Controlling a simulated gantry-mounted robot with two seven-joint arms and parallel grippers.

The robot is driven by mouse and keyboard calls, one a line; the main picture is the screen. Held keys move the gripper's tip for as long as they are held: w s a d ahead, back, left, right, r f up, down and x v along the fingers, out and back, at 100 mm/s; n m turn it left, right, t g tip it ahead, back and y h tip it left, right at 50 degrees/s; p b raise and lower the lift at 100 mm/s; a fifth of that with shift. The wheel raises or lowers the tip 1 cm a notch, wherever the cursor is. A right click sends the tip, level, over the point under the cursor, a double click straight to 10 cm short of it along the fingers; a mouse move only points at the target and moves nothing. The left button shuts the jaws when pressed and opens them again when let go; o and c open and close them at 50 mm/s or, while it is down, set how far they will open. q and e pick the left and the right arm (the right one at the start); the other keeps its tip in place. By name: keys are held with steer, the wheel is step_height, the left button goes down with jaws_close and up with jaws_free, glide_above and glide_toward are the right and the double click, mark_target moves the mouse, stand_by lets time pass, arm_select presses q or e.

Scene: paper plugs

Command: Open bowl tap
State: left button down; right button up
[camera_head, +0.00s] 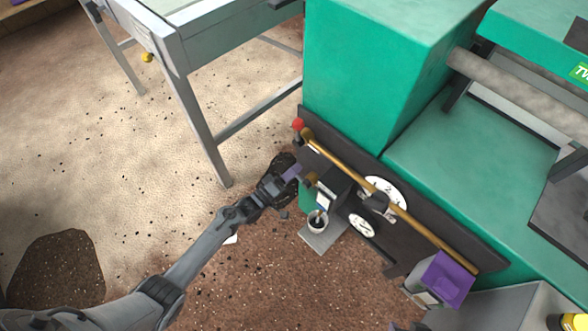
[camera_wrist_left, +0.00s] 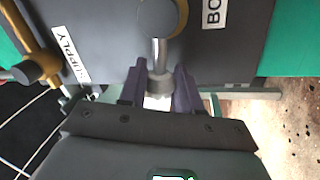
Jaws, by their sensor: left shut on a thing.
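The bowl tap has a grey lever (camera_wrist_left: 160,56) coming from a round dark and brass hub (camera_wrist_left: 162,14) on a dark panel. A partly cut-off label starting "BO" (camera_wrist_left: 212,12) is beside it. In the left wrist view, my left gripper (camera_wrist_left: 159,76) has its purple fingers on either side of the lever's thick end and is shut on it. In the head view, my left gripper (camera_head: 294,172) reaches the left side of the dark box by the panel; the lever is hidden there, with a bit of brass (camera_head: 311,180) showing beside the fingers. My right gripper is not in view.
A brass pipe (camera_head: 370,187) with a red knob (camera_head: 298,124) runs along the dark panel by two white gauges. A small cup (camera_head: 317,221) stands on a grey plate below. A metal table (camera_head: 197,120) stands left of the green machine (camera_head: 365,60). A "SUPPLY" label (camera_wrist_left: 70,54) is left of the tap.

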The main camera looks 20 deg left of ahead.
arm_select(q)
steer(key=shift+f+n, duration=0.4)
steer(key=shift+n, duration=0.5)
steer(key=c, duration=0.8)
jaws_free()
steer(key=shift+p+v, duration=1.8)
steer(key=shift+v, duration=3.65)
steer(key=shift+d+f, duration=0.1)
steer(key=shift+d, duration=0.05)
